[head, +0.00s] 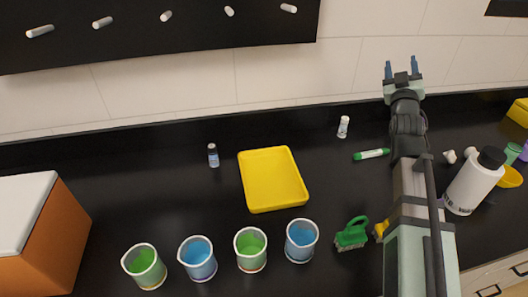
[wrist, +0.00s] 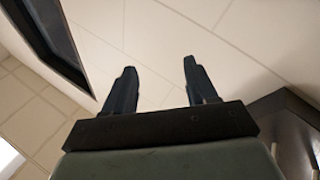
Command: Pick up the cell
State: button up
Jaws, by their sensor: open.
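My gripper (head: 402,66) is raised high at the right, in front of the pale wall. In the wrist view its two dark fingers (wrist: 158,68) stand apart with nothing between them. I cannot tell for sure which thing is the cell. A small white capped piece (head: 343,127) stands near the wall, left of my arm. My gripper is far from both and touches neither.
Several beakers with green or blue liquid, including one blue beaker (head: 301,241), line the front. A green brush (head: 352,234), a green marker (head: 371,154) and a white bottle (head: 473,182) lie or stand near my arm. An orange box (head: 40,240) is at left.

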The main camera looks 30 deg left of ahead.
jog(key=s+a+f+g+y, duration=0.1)
jog(key=s+a+f+g, duration=0.2)
jog(key=a, duration=0.4)
jog(key=s+a+f+g+y, duration=0.1)
jog(key=s+a+f+y, duration=0.15)
jog(key=s+a, duration=0.35)
jog(key=n+g, duration=0.2)
jog(key=g, duration=0.7)
send_near(213, 149)
jog(key=x, duration=0.4)
jog(key=shift+w+d, duration=0.1)
jog(key=shift+w, duration=0.15)
jog(key=shift+s+a, duration=0.1)
jog(key=shift+a, duration=0.15)
jog(key=shift+a+f+g, duration=0.2)
jog(key=shift+a+g, duration=0.05)
jog(key=shift+g, duration=0.05)
jog(key=x, duration=0.6)
jog(key=shift+w+a, duration=0.2)
jog(key=shift+w, duration=0.1)
jog(key=shift+c, duration=0.3)
jog(key=c, duration=1)
